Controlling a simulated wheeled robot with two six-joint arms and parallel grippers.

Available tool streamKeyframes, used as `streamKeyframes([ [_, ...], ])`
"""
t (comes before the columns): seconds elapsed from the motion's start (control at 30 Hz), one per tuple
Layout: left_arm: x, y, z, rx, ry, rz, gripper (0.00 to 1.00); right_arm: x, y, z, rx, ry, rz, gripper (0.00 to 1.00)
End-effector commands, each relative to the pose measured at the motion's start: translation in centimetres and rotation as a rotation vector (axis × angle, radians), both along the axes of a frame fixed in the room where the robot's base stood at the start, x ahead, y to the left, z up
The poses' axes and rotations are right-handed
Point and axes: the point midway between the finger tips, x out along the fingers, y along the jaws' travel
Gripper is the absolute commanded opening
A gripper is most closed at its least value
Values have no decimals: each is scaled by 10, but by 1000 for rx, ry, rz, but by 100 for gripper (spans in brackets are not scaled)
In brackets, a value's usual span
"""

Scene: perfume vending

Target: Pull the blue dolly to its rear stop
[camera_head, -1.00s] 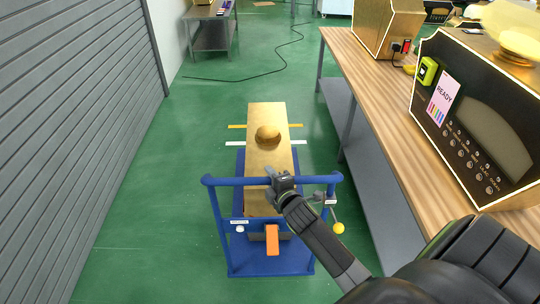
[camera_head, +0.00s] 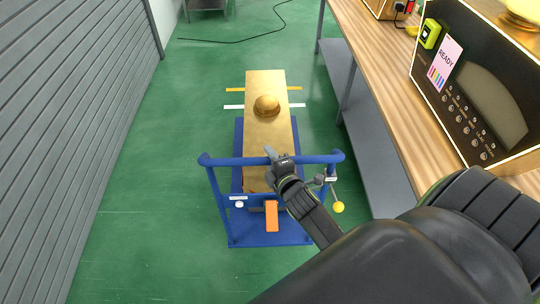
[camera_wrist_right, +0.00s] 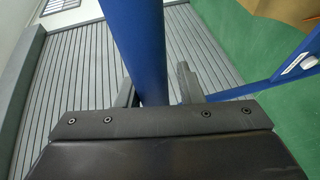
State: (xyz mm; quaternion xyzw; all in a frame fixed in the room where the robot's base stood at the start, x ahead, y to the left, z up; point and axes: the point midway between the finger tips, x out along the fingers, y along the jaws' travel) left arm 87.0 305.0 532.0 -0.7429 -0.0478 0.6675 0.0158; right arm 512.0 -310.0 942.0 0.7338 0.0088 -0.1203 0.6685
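The blue dolly (camera_head: 270,239) stands on the green floor in the middle of the head view. Its push handle (camera_head: 232,161) runs across the near end. My right gripper (camera_head: 271,156) is at the middle of this handle. In the right wrist view the handle bar (camera_wrist_right: 143,50) passes between the two fingers (camera_wrist_right: 157,92), close to both; it looks shut on the bar. A long tan box (camera_head: 262,88) with a gold dome (camera_head: 266,105) on top lies on the dolly. An orange pedal (camera_head: 271,215) shows at the near end. My left gripper is not in view.
Yellow (camera_head: 235,90) and white (camera_head: 234,107) floor marks flank the box. A yellow-knobbed lever (camera_head: 338,207) is at the dolly's right. A grey shutter wall (camera_head: 75,130) is left, a wooden workbench (camera_head: 370,70) right. Green floor is clear on the dolly's left.

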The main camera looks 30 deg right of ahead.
Motion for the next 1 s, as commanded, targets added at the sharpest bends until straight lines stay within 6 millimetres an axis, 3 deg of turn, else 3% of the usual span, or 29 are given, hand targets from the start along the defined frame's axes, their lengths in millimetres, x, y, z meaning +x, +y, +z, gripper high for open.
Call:
streamKeyframes([
  [0.1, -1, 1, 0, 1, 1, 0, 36, 1, 0, 1, 0, -2, 1, 45],
  [0.47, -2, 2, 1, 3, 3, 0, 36, -6, 1, 4, 0, -5, 2, 45],
  [1.0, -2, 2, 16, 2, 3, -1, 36, -106, 17, 24, 2, 0, -1, 45],
])
